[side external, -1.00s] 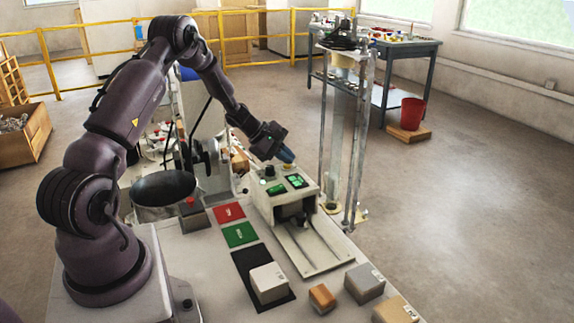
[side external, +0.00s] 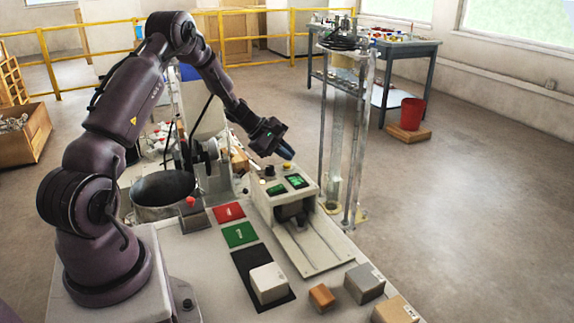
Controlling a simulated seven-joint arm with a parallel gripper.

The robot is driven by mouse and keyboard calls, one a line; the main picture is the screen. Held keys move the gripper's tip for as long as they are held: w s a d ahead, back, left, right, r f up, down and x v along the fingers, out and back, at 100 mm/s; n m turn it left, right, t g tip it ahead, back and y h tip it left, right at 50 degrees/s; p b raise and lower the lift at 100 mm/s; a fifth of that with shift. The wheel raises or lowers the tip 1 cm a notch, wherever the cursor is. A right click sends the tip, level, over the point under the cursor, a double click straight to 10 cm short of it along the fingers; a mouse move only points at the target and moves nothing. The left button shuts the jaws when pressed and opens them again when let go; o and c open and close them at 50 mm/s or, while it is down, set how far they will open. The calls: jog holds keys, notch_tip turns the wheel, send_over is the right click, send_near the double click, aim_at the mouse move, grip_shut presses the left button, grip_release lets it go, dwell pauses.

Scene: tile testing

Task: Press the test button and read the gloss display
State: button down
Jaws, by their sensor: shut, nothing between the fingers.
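The gloss tester (side external: 265,206) is a pale box on the bench with a flat slide plate in front. Two lit green displays are on its sloped top, a left one (side external: 276,189) and a right one (side external: 296,181); their text is too small to read. A yellow button (side external: 287,166) and a dark knob (side external: 269,171) sit at the top's back edge. My gripper (side external: 289,154) is shut and empty, just above the yellow button and apart from it.
A white tile block (side external: 268,281) lies on a black mat (side external: 245,262). A red pad (side external: 229,212) and a green pad (side external: 239,234) lie left of the tester. An orange block (side external: 322,296) and a grey block (side external: 364,283) are in front. A tall clear column (side external: 344,150) stands close behind at right.

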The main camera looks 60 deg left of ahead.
aim_at(286, 166)
jog(key=shift+r, duration=0.1)
jog(key=shift+r, duration=2.5)
